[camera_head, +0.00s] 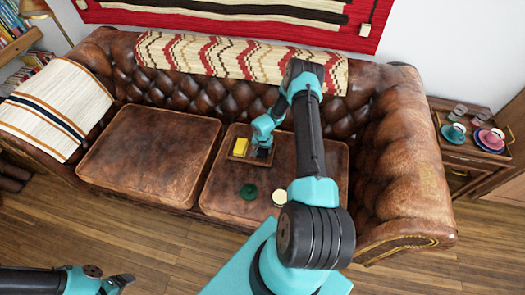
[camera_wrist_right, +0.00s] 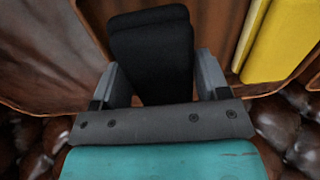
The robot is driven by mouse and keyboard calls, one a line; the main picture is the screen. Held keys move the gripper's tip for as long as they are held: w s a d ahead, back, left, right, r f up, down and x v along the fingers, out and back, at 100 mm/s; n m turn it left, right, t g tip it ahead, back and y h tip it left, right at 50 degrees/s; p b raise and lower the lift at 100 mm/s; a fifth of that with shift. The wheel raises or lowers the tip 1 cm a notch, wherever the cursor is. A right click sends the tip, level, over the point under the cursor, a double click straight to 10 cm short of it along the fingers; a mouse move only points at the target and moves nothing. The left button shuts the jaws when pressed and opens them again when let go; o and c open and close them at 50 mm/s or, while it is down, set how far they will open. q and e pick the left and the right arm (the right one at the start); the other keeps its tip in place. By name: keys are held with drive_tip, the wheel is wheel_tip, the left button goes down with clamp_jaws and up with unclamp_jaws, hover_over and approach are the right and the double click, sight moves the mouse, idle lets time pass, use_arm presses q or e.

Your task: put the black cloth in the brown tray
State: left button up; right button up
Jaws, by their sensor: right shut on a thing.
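The black cloth (camera_head: 262,153) is a small dark folded piece; in the right wrist view (camera_wrist_right: 152,45) it lies between the fingers. My right gripper (camera_wrist_right: 160,84) is shut on it. In the head view my right gripper (camera_head: 262,144) reaches down over the right part of the brown tray (camera_head: 235,157), which sits on the sofa's right seat cushion. I cannot tell whether the cloth touches the tray's floor. My left gripper (camera_head: 120,282) is at the lower left, far from the tray; its finger opening is unclear.
A yellow block (camera_head: 240,146) lies in the tray's left part, beside the cloth. A dark green round thing (camera_head: 249,191) and a cream round thing (camera_head: 279,198) lie on the cushion in front. The left cushion (camera_head: 150,150) is clear. A side table (camera_head: 465,150) with dishes stands right.

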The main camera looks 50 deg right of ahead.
drive_tip(key=shift+f, duration=1.1)
drive_tip(key=shift+f, duration=0.15)
drive_tip(key=o, duration=0.6)
wheel_tip(320, 180, up, 12)
drive_tip(key=shift+a+r, duration=0.1)
drive_tip(key=shift+r, duration=0.1)
drive_tip(key=s+a+r+n+y, duration=0.1)
drive_tip(key=s+a+r+n, duration=0.1)
drive_tip(key=a, duration=0.9)
drive_tip(key=s+a+r+n+y, duration=0.1)
drive_tip(key=s+a+r+n, duration=0.2)
drive_tip(key=a, duration=0.8)
drive_tip(key=s+a+r+n+y, duration=0.2)
drive_tip(key=s+a+n, duration=0.3)
drive_tip(key=a, duration=0.6)
drive_tip(key=shift+s+a+r+n+t, duration=0.15)
drive_tip(key=shift+s+r+t, duration=0.05)
drive_tip(key=shift+s+r, duration=0.2)
drive_tip(key=shift+s+a+r+n+t, duration=0.15)
drive_tip(key=shift+s+r+t, duration=0.1)
drive_tip(key=shift+s, duration=0.25)
